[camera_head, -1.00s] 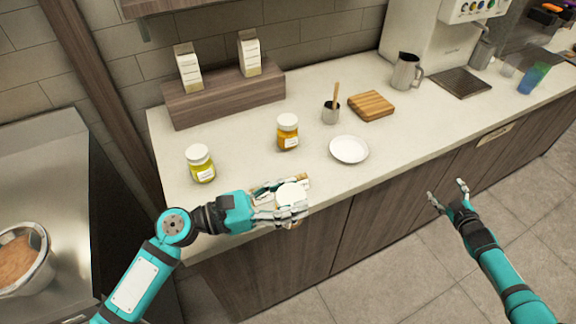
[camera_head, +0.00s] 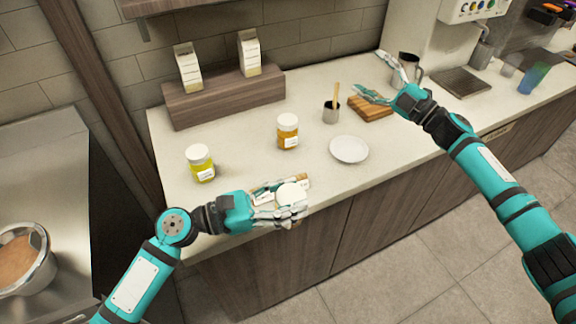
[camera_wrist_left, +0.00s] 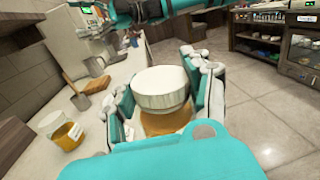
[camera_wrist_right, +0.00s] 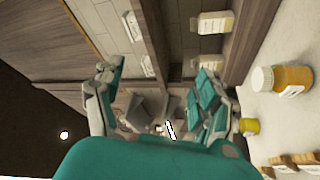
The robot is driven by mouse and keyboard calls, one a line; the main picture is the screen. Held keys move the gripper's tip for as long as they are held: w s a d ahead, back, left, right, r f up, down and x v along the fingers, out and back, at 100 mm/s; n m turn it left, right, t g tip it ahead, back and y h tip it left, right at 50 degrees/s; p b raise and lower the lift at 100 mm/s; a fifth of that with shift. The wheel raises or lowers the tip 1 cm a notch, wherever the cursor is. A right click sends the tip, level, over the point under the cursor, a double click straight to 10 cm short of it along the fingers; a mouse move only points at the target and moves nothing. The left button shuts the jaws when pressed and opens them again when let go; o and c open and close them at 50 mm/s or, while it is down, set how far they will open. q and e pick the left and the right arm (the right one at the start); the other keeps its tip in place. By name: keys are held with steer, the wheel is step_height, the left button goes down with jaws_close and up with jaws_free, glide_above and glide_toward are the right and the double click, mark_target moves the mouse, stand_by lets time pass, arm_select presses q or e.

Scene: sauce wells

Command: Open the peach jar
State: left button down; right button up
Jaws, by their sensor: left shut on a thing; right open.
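A jar with a white lid and amber contents (camera_wrist_left: 160,122) is held in my left gripper (camera_head: 290,208), over the counter's front edge. Its white lid (camera_head: 291,193) is on top, and the fingers wrap around the sides. The jar looks upright, and its label is hidden. I cannot read whether it is the peach jar. A similar orange jar (camera_head: 288,131) and a yellow jar (camera_head: 200,163) stand lidded on the counter. My right gripper (camera_head: 372,74) is open and empty, above the counter by the wooden board, well away from the held jar.
Two cartons (camera_head: 188,66) stand on a raised wooden shelf (camera_head: 225,95) behind.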

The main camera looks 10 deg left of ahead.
steer(key=s+a+r+n+g+h, duration=0.1)
steer(key=s+a+r+n+g, duration=0.2)
steer(key=s+a+n+g, duration=0.6)
steer(key=s+a+r+n+g, duration=0.4)
steer(key=s+a+n+g, duration=0.15)
steer(key=s+a, duration=0.55)
steer(key=n+t+h, duration=0.4)
steer(key=n+h, duration=0.1)
steer(key=h, duration=1)
glide_toward(286, 195)
steer(key=shift+s+a+f+m, duration=0.15)
steer(key=shift+a+f+m, duration=0.15)
steer(key=shift+f, duration=0.15)
steer(key=shift+w+d+f, duration=0.2)
steer(key=shift+d, duration=0.1)
steer(key=f, duration=0.5)
steer(key=w+f, duration=0.1)
steer(key=f, duration=0.1)
steer(key=shift+a+f, duration=0.2)
steer(key=shift+f, duration=0.1)
